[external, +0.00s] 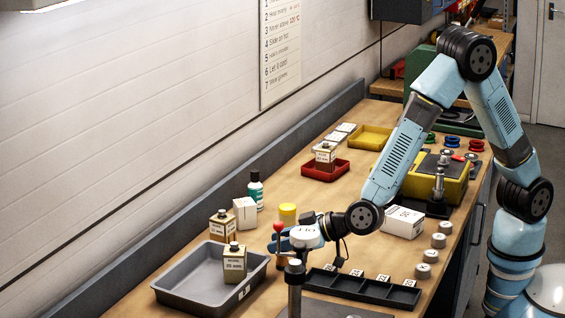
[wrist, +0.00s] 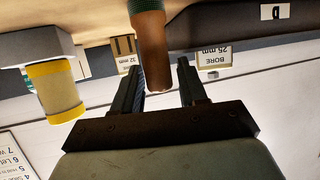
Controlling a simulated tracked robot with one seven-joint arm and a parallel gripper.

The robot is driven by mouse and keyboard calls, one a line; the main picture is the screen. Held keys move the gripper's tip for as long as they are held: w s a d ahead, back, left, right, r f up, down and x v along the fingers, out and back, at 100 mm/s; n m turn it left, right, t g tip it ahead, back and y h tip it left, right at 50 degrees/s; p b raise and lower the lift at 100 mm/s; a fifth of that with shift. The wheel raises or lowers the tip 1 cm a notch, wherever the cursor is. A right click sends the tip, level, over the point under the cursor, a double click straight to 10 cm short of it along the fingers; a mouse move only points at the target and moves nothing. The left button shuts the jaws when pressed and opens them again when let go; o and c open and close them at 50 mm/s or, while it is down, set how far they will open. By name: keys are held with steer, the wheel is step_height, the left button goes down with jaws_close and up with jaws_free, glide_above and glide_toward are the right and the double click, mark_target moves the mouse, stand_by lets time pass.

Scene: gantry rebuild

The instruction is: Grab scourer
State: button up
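I see no object that I can surely call the scourer. In the wrist view, which looks upside down, a brown rounded handle with a green collar (wrist: 152,50) reaches between my fingers. Its other end is cut off by the frame. My gripper (wrist: 162,80) is open, with a visible gap between the handle and the right finger. In the external view my gripper (external: 275,243) is low over the near part of the bench, by the grey tray. A small red knob-like thing (external: 278,227) shows at its fingers; I cannot tell if it is the same handle.
A grey tray (external: 180,294) holds a labelled block (external: 234,264). A yellow-topped jar (external: 288,213), white box (external: 245,213) and teal bottle (external: 256,190) stand behind my gripper. A dark slotted rack (external: 345,287) and a dark post (external: 295,300) are close in front.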

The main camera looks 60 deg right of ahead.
jaws_close()
